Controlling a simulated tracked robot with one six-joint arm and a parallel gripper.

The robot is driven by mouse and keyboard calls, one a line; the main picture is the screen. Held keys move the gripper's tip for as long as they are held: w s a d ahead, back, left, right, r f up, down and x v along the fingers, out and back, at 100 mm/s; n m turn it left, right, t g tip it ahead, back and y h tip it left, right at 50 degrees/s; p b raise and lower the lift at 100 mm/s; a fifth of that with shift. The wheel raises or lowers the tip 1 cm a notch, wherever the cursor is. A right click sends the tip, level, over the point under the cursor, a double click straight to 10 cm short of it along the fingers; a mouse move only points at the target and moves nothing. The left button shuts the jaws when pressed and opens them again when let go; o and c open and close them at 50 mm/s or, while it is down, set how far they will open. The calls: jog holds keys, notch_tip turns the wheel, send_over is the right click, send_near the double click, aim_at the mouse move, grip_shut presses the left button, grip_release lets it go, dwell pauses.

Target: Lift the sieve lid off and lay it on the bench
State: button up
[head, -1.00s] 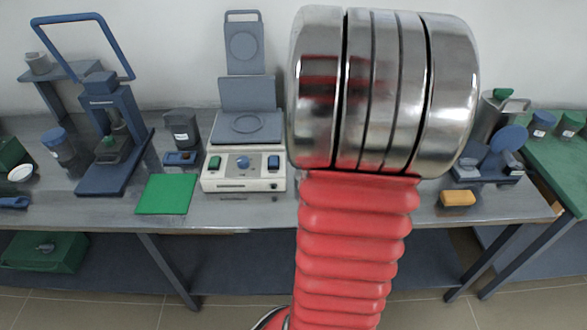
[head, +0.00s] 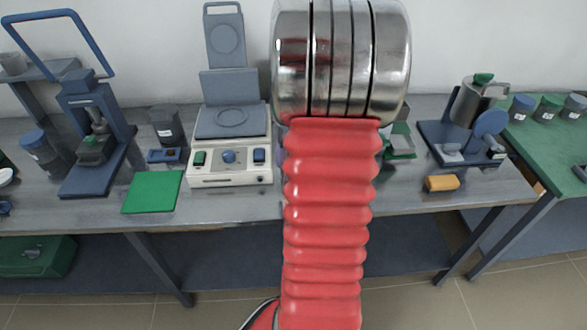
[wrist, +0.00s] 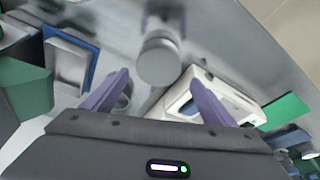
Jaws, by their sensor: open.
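A round, flat-topped grey piece (wrist: 158,62) stands on the bench in the wrist view. It looks like the sieve with its lid, but I cannot make out a seam between them. My gripper (wrist: 158,80) is open, its two purple fingers spread on either side of the near end of this piece. I see nothing held between them, and I cannot tell how far above the piece they are.
A white device (head: 230,160) stands on the bench (head: 70,212) left of my arm; it also shows in the wrist view (wrist: 180,103) by the right finger. A green mat (head: 152,191) lies farther left. An orange block (head: 441,183) and a blue stand (head: 455,140) are to the right.

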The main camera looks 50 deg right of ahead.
jog(key=shift+f, duration=0.25)
jog(key=shift+x, duration=2.6)
jog(key=shift+d, duration=0.15)
jog(key=shift+c, duration=0.5)
jog(key=c, duration=0.7)
